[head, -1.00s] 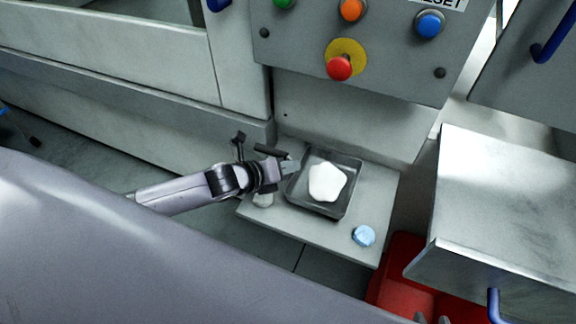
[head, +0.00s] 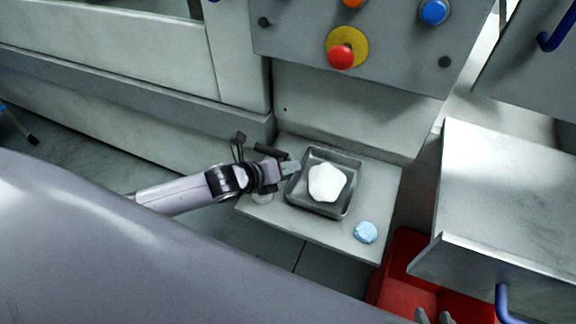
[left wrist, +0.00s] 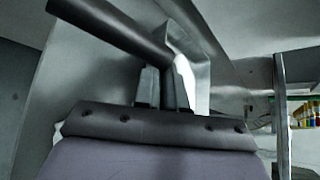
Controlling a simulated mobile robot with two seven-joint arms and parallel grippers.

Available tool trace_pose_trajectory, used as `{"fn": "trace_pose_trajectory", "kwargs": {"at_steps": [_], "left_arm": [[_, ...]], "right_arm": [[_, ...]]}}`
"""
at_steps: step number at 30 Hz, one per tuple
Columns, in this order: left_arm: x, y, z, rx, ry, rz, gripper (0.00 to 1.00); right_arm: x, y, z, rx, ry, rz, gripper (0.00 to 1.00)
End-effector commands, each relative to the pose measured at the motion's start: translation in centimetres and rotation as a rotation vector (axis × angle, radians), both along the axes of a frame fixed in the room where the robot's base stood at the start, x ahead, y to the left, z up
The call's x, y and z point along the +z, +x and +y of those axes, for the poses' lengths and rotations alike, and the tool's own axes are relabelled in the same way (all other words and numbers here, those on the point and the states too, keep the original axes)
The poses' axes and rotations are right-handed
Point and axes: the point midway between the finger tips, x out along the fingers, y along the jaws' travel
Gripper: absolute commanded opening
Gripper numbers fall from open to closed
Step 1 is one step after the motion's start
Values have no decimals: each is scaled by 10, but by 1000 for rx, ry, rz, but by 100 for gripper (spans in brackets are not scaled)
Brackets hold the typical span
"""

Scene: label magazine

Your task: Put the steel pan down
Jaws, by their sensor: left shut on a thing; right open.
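The steel pan (head: 318,208) is a dark grey, shallow square tray with a smooth white lump (head: 326,183) in it. It appears level on the small grey shelf (head: 300,226); I cannot tell whether its underside touches. My left gripper (head: 290,168) is shut on the pan's left rim. The left wrist view shows the fingers (left wrist: 162,88) closed close up, with the metal pan wall beyond them partly hidden. My right gripper (head: 433,317) is open and empty at the bottom edge, mostly cut off.
A light blue round object (head: 366,232) lies on the shelf's front right, clear of the pan. A red bin (head: 393,275) is below right, beside a metal chute (head: 505,190). A panel with a red button (head: 341,56) on yellow rises behind.

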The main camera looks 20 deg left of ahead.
Motion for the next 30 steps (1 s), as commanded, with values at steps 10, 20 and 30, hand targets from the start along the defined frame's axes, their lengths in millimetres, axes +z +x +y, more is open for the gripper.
{"fn": "trace_pose_trajectory", "kwargs": {"at_steps": [10, 20, 30], "left_arm": [[-5, 1, -1, -1, -4, -5, 0], [-6, 1, 0, 0, -2, -1, 40], [4, -18, 10, 0, 3, 2, 40]], "right_arm": [[-5, 1, 0, -3, 3, -1, 43], [-4, 1, 2, -7, 9, -1, 43], [3, 1, 3, -6, 10, 4, 43]]}}
